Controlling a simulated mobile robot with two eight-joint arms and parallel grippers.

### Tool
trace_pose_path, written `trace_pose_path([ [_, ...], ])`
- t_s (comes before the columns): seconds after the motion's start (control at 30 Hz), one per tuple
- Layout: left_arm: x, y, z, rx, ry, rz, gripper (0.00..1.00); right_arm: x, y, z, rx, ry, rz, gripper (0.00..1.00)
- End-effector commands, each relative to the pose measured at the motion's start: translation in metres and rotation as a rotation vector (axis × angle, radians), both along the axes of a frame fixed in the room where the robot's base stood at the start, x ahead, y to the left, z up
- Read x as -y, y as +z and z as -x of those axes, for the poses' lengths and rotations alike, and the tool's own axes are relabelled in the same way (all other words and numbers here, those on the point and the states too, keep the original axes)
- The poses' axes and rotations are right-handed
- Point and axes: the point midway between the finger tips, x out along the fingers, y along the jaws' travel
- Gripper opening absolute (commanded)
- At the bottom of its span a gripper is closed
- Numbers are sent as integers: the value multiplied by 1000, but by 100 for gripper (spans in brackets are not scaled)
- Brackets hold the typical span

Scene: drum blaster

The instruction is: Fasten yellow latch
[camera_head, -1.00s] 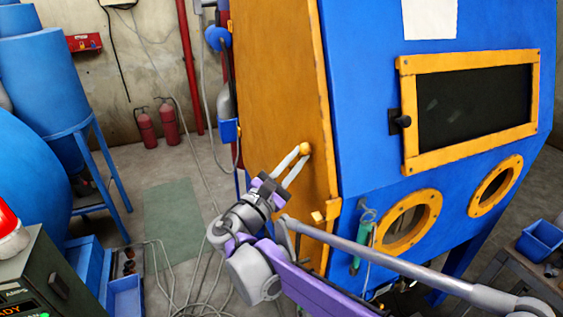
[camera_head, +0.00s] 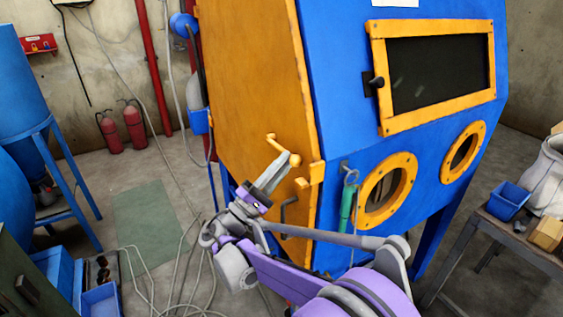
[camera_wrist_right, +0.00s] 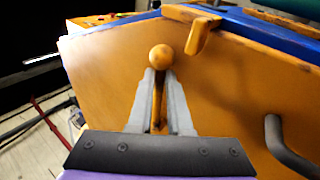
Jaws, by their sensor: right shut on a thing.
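The yellow latch (camera_head: 284,149) is a small lever with a ball knob on the orange side door of the blue cabinet. My right gripper (camera_head: 284,162) reaches up to it from below left. In the right wrist view the latch's ball knob (camera_wrist_right: 161,57) sticks out just past the fingertips, and its lever lies between the two fingers. The right gripper (camera_wrist_right: 160,80) is shut on the latch. A yellow bracket (camera_head: 311,174) sits at the door's edge, right of and below the knob; it also shows in the wrist view (camera_wrist_right: 199,32). My left gripper is not in view.
A dark bent handle (camera_head: 287,208) sticks out of the door below the latch. A green tool (camera_head: 346,208) hangs on the cabinet front. Hoses (camera_head: 185,262) lie on the floor at left. A workbench (camera_head: 515,238) stands at right.

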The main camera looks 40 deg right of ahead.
Motion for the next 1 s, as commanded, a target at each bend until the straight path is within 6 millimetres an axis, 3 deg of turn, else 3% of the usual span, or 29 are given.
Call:
trace_pose_path([
  [0.77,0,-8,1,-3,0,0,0,1,-12,-1,96,-1,20,0],
  [0.8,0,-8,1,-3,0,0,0,0,-12,-1,96,-1,20,24],
  [0.83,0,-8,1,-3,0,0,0,0,-12,-1,96,-1,20,30],
  [1.0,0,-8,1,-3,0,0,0,0,-11,-1,95,0,21,30],
])
